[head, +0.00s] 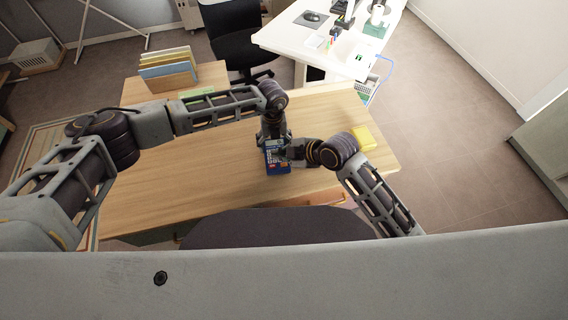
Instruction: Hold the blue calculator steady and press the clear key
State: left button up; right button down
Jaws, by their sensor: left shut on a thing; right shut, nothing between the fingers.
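The blue calculator (278,169) lies on the wooden desk near its middle, its front part with keys showing. My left gripper (272,144) comes down at the calculator's far end and is shut on it. My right gripper (283,154) reaches in from the right, shut with nothing between its fingers, over the calculator's upper right part. The two grippers hide much of the calculator's far half. The clear key cannot be made out, and I cannot tell whether the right fingertips touch a key.
A yellow pad (363,138) lies right of my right wrist. A file rack (168,70) with folders stands at the desk's back left. The wooden desk (150,190) is bare at the front left. A black chair (240,38) and white desk (290,38) stand behind.

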jog(key=shift+r, duration=1)
pick_arm(q)
jog(key=o, duration=1.1)
jog(key=shift+r, duration=6.05)
